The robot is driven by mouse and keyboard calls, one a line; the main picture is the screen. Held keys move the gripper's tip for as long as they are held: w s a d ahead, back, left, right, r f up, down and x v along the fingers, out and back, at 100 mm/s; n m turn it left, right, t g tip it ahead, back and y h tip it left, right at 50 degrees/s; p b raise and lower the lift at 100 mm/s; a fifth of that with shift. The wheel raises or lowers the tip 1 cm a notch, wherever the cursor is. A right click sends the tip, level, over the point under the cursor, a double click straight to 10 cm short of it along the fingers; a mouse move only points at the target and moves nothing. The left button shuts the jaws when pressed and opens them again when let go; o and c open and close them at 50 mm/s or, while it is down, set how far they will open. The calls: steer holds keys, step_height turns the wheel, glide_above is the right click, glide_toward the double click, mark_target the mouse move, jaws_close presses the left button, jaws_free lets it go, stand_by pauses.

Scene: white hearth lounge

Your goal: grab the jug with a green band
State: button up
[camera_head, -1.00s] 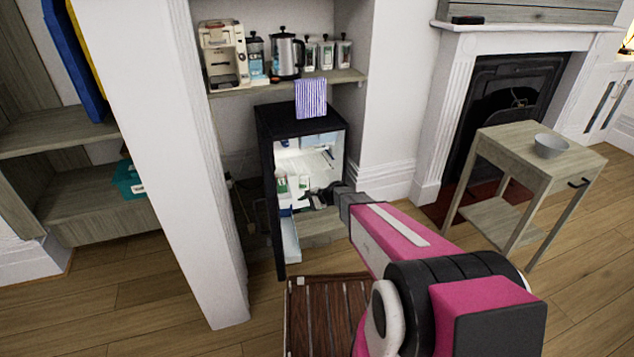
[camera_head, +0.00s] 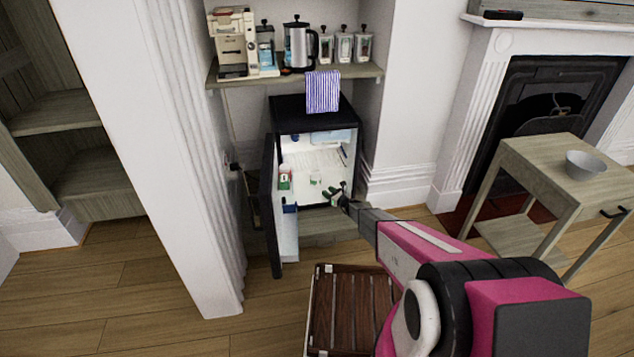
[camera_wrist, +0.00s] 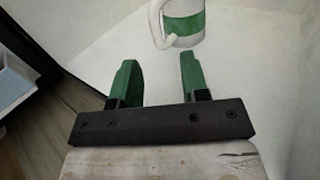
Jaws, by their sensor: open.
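The jug with a green band (camera_wrist: 184,22) is white with a handle on its left side. In the wrist view it stands on the white fridge floor, its top cut off by the frame. In the head view it is a small white shape with a green band (camera_head: 315,179) inside the open fridge (camera_head: 312,112). My gripper (camera_wrist: 157,75) is open, its two green fingers apart and empty, pointing toward the jug with a gap between. In the head view my gripper (camera_head: 335,194) is at the fridge's front opening.
The fridge door (camera_head: 270,215) stands open on the left. A white and green carton (camera_head: 285,177) stands left of the jug. A slatted wooden stand (camera_head: 345,310) is on the floor below my arm. A side table with a grey bowl (camera_head: 585,165) stands right.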

mark_target(318, 188)
steer(key=x, duration=0.8)
steer(key=shift+s+a+r, duration=0.1)
jaws_close()
